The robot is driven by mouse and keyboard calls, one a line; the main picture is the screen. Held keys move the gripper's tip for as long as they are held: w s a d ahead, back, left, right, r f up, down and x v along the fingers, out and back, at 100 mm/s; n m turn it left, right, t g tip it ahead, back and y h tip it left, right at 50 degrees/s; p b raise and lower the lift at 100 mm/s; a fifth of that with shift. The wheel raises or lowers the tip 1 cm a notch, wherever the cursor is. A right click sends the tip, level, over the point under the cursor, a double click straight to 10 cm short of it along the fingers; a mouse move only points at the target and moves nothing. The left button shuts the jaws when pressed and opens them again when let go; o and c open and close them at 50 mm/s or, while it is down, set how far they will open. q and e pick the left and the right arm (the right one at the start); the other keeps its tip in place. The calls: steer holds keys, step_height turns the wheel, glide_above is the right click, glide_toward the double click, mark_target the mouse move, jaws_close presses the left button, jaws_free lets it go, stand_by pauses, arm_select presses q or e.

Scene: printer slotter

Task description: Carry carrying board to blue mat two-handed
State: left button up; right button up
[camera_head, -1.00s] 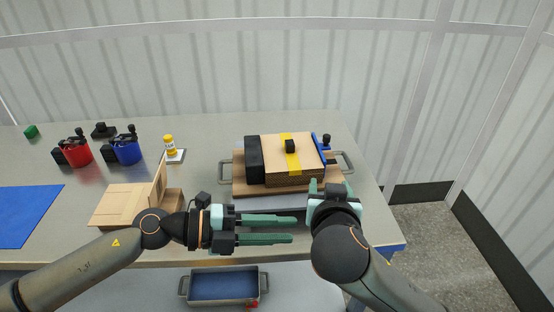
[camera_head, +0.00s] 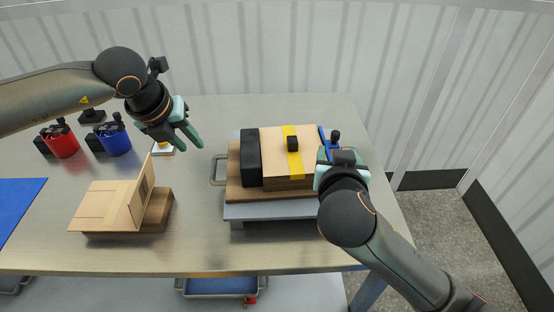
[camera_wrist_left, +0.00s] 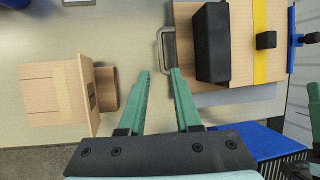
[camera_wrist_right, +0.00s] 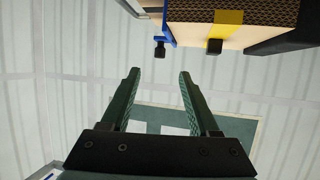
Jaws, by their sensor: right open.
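The brown carrying board (camera_head: 234,182) rests on a grey support (camera_head: 270,211) on the table. It carries a cardboard box (camera_head: 272,150) with yellow tape, a black block (camera_head: 250,158) and a blue clamp (camera_head: 323,143). Its left metal handle (camera_head: 217,170) is in plain sight; the right one is hidden behind my right gripper. The blue mat (camera_head: 18,208) lies at the far left. My left gripper (camera_head: 192,141) is open and empty above the table; the left wrist view shows the handle (camera_wrist_left: 166,46) beyond its fingertips. My right gripper (camera_wrist_right: 159,75) is open and empty at the board's right side.
An open cardboard box (camera_head: 112,203) stands between the mat and the board. A red holder (camera_head: 62,145) and a blue holder (camera_head: 115,142) stand at the back left. A yellow-and-white bottle (camera_head: 162,145) is partly hidden by my left gripper.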

mark_target(213, 166)
arm_select(q)
steer(key=shift+f, duration=0.1)
steer(key=x, duration=1.2)
steer(key=shift+d+f, duration=0.15)
arm_select(e)
steer(key=x, duration=1.2)
steer(key=shift+w+d+f, duration=0.1)
steer(key=shift+w+f, duration=0.1)
arm_select(q)
steer(key=shift+c, duration=0.3)
arm_select(e)
steer(key=shift+c, duration=0.4)
arm_select(q)
steer(key=c, duration=0.4)
arm_select(e)
steer(key=c, duration=0.4)
arm_select(q)
jaws_close()
arm_select(e)
jaws_close()
arm_select(q)
steer(key=shift+w, duration=0.1)
